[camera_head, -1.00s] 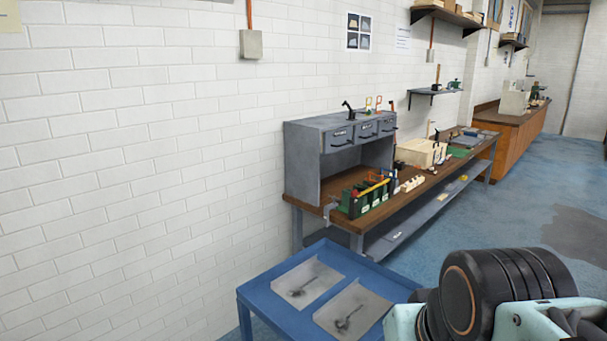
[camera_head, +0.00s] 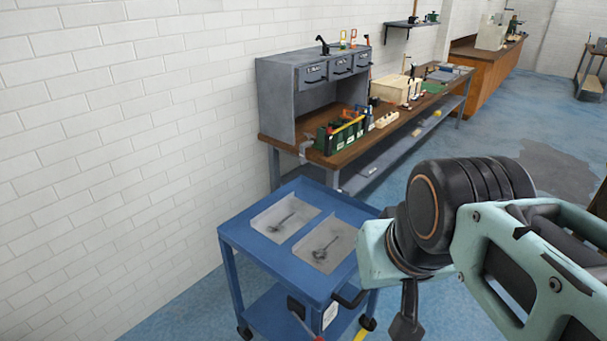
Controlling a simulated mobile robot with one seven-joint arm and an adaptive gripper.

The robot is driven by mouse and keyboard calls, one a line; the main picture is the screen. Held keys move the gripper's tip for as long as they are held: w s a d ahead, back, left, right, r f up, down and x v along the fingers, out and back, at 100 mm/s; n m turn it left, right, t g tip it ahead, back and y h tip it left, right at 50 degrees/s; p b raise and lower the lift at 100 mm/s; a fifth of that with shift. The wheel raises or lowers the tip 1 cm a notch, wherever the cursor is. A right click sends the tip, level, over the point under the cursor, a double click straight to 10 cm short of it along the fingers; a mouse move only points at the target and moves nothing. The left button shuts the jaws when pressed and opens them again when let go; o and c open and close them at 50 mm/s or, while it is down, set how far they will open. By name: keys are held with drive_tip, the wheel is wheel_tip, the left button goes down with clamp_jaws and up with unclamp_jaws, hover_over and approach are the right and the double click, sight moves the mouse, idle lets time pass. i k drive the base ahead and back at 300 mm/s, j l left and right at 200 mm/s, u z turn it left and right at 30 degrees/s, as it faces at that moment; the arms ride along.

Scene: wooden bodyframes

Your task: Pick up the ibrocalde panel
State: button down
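Two light grey panels lie side by side on the top of a blue cart. Each bears a dark tool-like shape. One panel (camera_head: 268,231) is at the left, the other panel (camera_head: 318,255) at the right and nearer. No name is readable on either, so I cannot tell which is the ibrocalde panel. My arm is at the right, right of the cart. A dark end part of it, apparently my gripper (camera_head: 406,322), hangs down at the bottom edge and is cut off. Its fingers cannot be made out. Nothing of mine visibly touches the panels.
The blue cart (camera_head: 236,234) has a raised rim and a lower shelf. Behind it a workbench (camera_head: 378,138) holds a grey drawer cabinet (camera_head: 284,92), a green tool carrier (camera_head: 340,133) and a cream box (camera_head: 395,90). White brick wall stands at the left. Blue floor is open at right.

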sight(328, 245)
drive_tip(key=i+l+z, duration=0.15)
drive_tip(key=l, duration=0.2)
drive_tip(key=i+l+z, duration=0.1)
drive_tip(key=l, duration=0.25)
drive_tip(key=i+l+z, duration=0.15)
drive_tip(key=l, duration=0.2)
drive_tip(key=i+l+z, duration=0.6)
drive_tip(key=i+l, duration=0.1)
drive_tip(key=i, duration=0.5)
drive_tip(key=i+l+z, duration=0.15)
drive_tip(key=i, duration=0.45)
drive_tip(key=i+j+u, duration=0.1)
drive_tip(key=i+u, duration=0.35)
drive_tip(key=i+l+u, duration=0.1)
drive_tip(key=i+u, duration=0.55)
drive_tip(key=u, duration=0.25)
drive_tip(key=i+u, duration=0.15)
drive_tip(key=u, duration=0.2)
drive_tip(key=i+u, duration=0.15)
drive_tip(key=u, duration=0.25)
drive_tip(key=i+u, duration=0.15)
drive_tip(key=u, duration=0.25)
drive_tip(key=i+l+u, duration=0.1)
drive_tip(key=u, duration=0.3)
drive_tip(key=i+l+u, duration=0.1)
drive_tip(key=u, duration=0.3)
drive_tip(key=i, duration=0.1)
